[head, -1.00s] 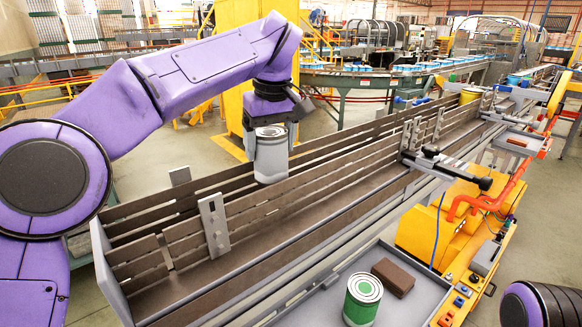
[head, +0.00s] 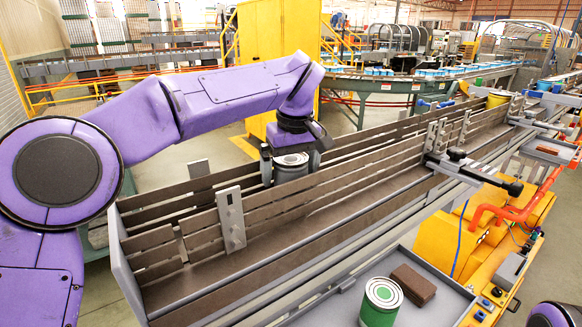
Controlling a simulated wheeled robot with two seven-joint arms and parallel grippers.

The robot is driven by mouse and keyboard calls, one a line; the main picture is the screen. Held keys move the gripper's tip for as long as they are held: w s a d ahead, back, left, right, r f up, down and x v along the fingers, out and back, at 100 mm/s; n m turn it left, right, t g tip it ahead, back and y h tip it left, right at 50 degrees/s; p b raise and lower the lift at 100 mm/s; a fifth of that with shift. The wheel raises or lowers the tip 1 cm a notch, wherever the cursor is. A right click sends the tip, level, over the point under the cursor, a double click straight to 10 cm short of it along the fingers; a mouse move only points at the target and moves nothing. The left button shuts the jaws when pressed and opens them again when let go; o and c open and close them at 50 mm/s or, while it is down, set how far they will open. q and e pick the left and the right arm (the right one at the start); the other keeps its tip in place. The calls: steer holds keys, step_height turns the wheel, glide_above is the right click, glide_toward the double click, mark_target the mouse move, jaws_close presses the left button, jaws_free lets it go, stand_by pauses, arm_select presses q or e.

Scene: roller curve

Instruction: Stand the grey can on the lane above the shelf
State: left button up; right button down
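The grey can (head: 291,170) is upright between the two fingers of my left gripper (head: 290,163), which points down. The can is low inside the far lane, between the slatted rails (head: 265,208), and its lower part is hidden behind the near rail. I cannot see whether its base touches the lane floor. The shelf (head: 428,309) is the grey tray at the front right, below the lane. A green can with a pale lid (head: 381,300) stands on it. Only a dark rounded part of my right arm shows at the bottom right; its gripper is out of view.
A brown block (head: 413,284) lies on the shelf beside the green can. A metal bracket (head: 231,219) stands on the near rail. A yellow can (head: 496,99) is farther along the lane. A black-handled clamp (head: 472,168) juts over the near side.

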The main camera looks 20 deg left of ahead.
arm_select(q)
steer(key=r+p, duration=0.1)
steer(key=r, duration=0.3)
steer(key=s+d+r+p, duration=0.1)
steer(key=r, duration=0.3)
steer(key=s+r+p, duration=0.1)
steer(key=r, duration=0.3)
steer(key=shift+d+p, duration=0.3)
steer(key=shift+w, duration=0.1)
